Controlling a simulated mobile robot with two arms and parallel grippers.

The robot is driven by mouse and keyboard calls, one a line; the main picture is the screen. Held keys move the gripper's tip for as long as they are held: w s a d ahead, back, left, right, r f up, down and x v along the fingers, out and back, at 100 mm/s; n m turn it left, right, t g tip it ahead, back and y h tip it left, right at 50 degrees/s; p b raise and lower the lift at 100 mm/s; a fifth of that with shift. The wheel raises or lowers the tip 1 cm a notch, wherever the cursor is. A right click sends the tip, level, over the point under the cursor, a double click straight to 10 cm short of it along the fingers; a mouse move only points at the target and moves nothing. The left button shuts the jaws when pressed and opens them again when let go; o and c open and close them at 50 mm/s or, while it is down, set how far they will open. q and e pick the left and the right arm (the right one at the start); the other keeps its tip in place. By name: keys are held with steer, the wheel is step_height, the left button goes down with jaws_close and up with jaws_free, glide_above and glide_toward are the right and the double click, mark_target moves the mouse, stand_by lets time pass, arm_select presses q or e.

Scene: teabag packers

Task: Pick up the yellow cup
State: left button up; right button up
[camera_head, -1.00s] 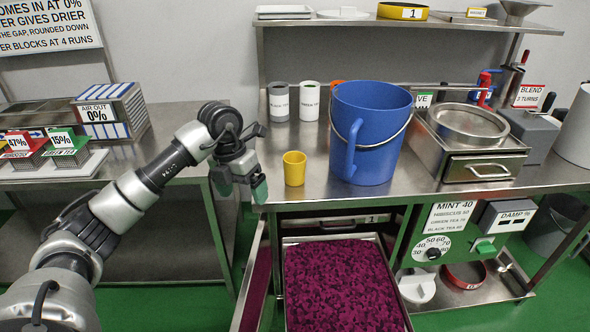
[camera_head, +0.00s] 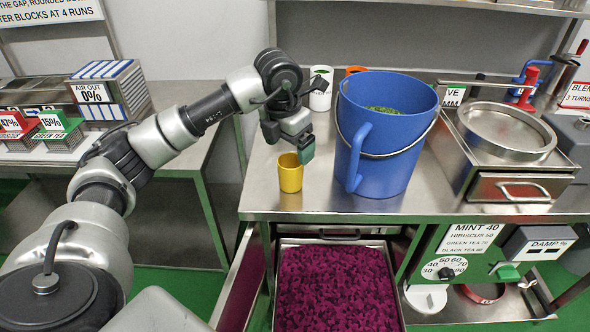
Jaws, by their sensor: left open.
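The yellow cup (camera_head: 290,174) stands upright on the steel table near its front left edge, just left of the blue bucket (camera_head: 383,135). My left gripper (camera_head: 290,141) is open above the cup, pointing down, with its fingers near the cup's rim. From this view I cannot tell whether a finger touches the cup. The gripper's wrist hides part of the table behind it. My right gripper does not show.
The large bucket with green leaves stands close on the cup's right. A white canister (camera_head: 320,95) stands behind. A sieve (camera_head: 507,131) sits further right. Below the table edge, an open drawer (camera_head: 340,242) holds dark purple material.

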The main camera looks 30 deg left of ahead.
mark_target(291, 170)
arm_select(q)
step_height(291, 170, down, 2)
steer(key=shift+f, duration=0.3)
steer(key=f, duration=0.4)
steer(key=shift+w+f, duration=0.2)
steer(key=shift+w, duration=0.1)
steer(key=shift+w+f, duration=0.1)
steer(key=shift+f, duration=0.2)
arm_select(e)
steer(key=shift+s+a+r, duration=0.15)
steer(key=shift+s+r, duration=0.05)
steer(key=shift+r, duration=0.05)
arm_select(q)
steer(key=shift+c, duration=0.3)
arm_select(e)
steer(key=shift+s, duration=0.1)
arm_select(q)
steer(key=shift+c, duration=1.3)
steer(key=c, duration=0.7)
steer(key=shift+r, duration=5.1)
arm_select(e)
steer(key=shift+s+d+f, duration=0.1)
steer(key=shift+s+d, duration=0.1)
